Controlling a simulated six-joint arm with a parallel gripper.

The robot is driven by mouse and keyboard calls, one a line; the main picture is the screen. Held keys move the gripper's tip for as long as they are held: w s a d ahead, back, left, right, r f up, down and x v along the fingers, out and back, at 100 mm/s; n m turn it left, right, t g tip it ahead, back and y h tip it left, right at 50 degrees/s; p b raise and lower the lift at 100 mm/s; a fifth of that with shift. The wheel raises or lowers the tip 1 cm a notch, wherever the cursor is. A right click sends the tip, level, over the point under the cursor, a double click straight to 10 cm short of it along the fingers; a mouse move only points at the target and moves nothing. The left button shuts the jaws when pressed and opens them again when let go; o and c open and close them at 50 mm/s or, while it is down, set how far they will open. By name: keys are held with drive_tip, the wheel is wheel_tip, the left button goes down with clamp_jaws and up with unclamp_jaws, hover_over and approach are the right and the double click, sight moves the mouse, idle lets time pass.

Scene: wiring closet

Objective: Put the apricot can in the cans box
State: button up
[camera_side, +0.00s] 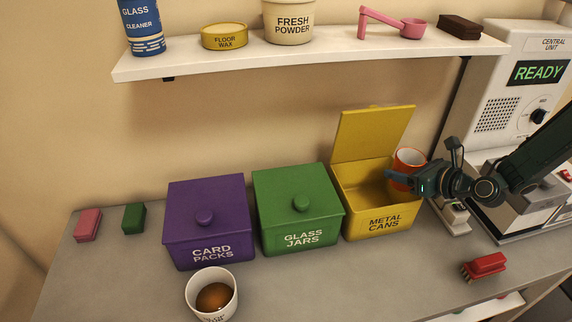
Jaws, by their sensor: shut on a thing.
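My gripper (402,178) comes in from the right and is shut on an orange-red can (411,157). The can has a pale, open-looking top. It is held at the right side of the yellow box (379,224) labelled METAL CANS, over or just inside its opening; I cannot tell how deep. The box's yellow lid (372,134) stands open against the back. My gripper hides the can's lower part, and its label is not readable.
A purple CARD PACKS box (207,232) and a green GLASS JARS box (296,215) stand closed to the left. A white cup (211,283) with brown contents is in front. A red brush (484,266) lies at right. A shelf (300,58) hangs above.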

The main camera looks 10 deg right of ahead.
drive_tip(key=shift+f, duration=0.35)
drive_tip(key=o, duration=1.1)
drive_tip(key=shift+r, duration=0.35)
drive_tip(key=v, duration=1.2)
